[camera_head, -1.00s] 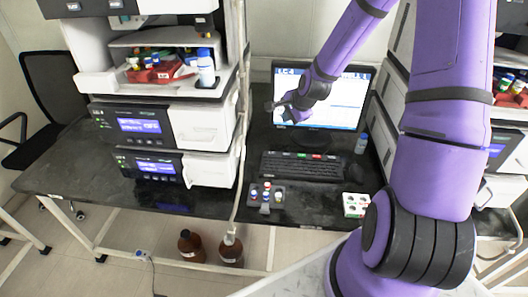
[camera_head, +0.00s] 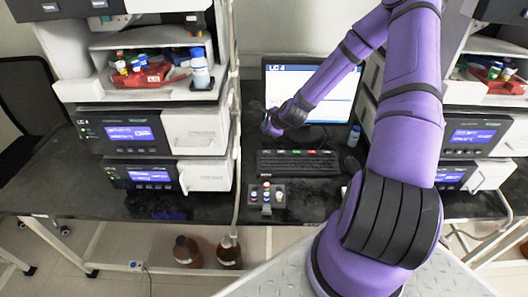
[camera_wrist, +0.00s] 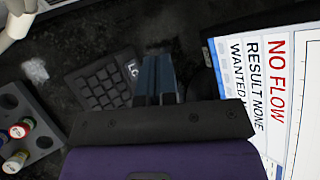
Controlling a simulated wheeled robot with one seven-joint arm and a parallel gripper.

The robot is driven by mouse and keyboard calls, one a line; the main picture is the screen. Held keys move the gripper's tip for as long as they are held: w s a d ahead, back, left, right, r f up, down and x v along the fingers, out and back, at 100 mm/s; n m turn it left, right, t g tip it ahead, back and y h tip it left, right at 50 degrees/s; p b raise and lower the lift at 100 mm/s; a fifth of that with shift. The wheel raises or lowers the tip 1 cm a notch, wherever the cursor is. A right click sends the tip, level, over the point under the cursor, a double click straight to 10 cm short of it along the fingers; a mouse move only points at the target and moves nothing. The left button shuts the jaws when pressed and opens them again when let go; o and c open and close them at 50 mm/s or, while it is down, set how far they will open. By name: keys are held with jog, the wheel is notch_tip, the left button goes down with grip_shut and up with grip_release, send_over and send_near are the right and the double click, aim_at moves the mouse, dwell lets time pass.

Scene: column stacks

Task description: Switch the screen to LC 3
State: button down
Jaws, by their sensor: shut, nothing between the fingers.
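The screen (camera_head: 290,85) stands at the back of the bench, with "LC 4" at its top left in the head view. In the wrist view the screen (camera_wrist: 285,100) is at the right edge, tilted, reading "NO FLOW", "RESULT NONE" and "WANTED L...", the rest cut off. The black keyboard (camera_head: 297,164) lies in front of the screen, with several coloured labels along its top row. In the wrist view part of the keyboard (camera_wrist: 100,82) shows, with a key marked "LC" partly hidden. My gripper (camera_head: 268,124) is shut and empty, above the keyboard's back left; its fingers (camera_wrist: 157,78) point toward the keyboard.
A grey vial rack (camera_head: 266,196) sits in front of the keyboard. Instrument stacks (camera_head: 120,130) flank the screen on both sides. A pale tube hangs left of the keyboard. Two brown bottles (camera_head: 187,250) stand on the floor.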

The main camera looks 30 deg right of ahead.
aim_at(266, 152)
jog(key=shift+f, duration=0.1)
jog(key=shift+f, duration=4.3)
jog(key=shift+f, duration=0.15)
jog(key=shift+f, duration=0.25)
jog(key=shift+f, duration=0.4)
jog(key=shift+r, duration=0.85)
jog(key=shift+r, duration=0.1)
jog(key=shift+r, duration=2.4)
